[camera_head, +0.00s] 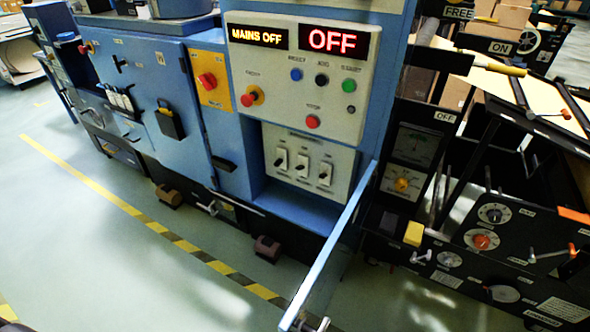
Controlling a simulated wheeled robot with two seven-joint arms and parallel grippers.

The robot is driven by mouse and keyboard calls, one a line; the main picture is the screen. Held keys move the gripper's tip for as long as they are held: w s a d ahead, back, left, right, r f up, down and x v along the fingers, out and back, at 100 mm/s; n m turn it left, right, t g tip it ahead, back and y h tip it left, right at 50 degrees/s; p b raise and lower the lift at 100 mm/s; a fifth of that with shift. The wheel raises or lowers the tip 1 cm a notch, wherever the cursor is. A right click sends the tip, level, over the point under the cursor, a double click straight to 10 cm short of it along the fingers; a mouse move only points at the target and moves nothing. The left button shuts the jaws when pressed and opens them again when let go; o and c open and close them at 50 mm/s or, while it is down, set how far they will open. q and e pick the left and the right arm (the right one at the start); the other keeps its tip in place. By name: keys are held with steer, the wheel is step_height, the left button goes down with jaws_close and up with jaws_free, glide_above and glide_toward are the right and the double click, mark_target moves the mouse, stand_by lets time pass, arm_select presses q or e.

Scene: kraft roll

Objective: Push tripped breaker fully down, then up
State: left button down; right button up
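Three breakers sit side by side in a pale panel inside a recess in the blue cabinet: a left breaker (281,159), a middle breaker (302,165) and a right breaker (325,173). Each has a white body and a small dark lever, with a label below. The levers are too small to tell surely which one is tripped. The display (257,36) above reads "MAINS OFF", and the display (333,41) beside it reads "OFF". Neither of my grippers shows in the head view.
A blue door (335,240) stands open at the recess's right, edge-on, reaching toward me. Buttons and a red-yellow knob (248,98) sit above the recess. Black machinery with dials (482,241) stands at the right. Striped floor tape (186,246) runs before the cabinet; the left floor is clear.

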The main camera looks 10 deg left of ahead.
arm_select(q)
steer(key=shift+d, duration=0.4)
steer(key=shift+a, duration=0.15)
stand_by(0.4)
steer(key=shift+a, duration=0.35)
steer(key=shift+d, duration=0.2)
